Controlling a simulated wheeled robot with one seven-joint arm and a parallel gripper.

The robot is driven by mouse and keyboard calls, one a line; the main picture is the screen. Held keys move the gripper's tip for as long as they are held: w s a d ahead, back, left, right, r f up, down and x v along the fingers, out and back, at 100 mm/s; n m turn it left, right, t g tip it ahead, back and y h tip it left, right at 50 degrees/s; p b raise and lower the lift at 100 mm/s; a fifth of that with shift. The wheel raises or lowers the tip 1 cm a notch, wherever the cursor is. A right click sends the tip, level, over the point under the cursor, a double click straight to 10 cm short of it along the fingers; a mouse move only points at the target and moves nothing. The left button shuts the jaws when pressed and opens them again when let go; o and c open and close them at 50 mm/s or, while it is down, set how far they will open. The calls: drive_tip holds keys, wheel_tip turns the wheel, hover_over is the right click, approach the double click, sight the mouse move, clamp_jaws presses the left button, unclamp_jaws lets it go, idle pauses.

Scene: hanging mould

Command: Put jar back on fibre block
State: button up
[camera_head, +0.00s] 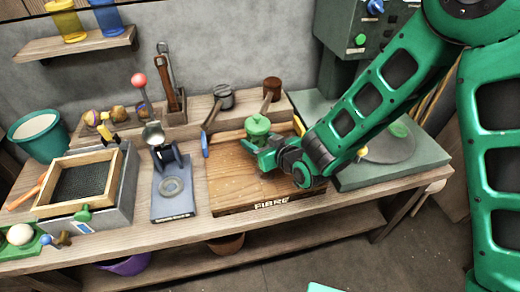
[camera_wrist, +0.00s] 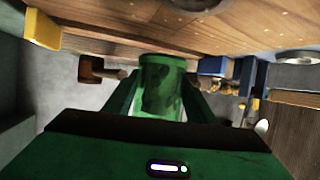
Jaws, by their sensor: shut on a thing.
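The green jar (camera_head: 257,127) is held by my gripper (camera_head: 262,152) over the wooden block labelled FIBRE (camera_head: 230,181). In the wrist view the jar (camera_wrist: 162,85) stands between my two fingers (camera_wrist: 160,105), which are closed on its sides. The fibre block is a wide brown slab on the bench, and my arm hides its right part. I cannot tell whether the jar's base touches the block.
Two mallets (camera_head: 272,88) (camera_head: 222,97) lie behind the block. A blue press stand (camera_head: 172,187) is to its left, with a framed sieve (camera_head: 85,180) further left. A green machine with a round plate (camera_head: 390,145) stands right. The block's front left is clear.

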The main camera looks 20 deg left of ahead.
drive_tip(key=shift+w+d+f, duration=0.2)
drive_tip(key=shift+w+f, duration=0.05)
drive_tip(key=shift+w, duration=0.05)
drive_tip(key=shift+f, duration=1.9)
drive_tip(key=shift+f, duration=0.1)
drive_tip(key=o, duration=1.3)
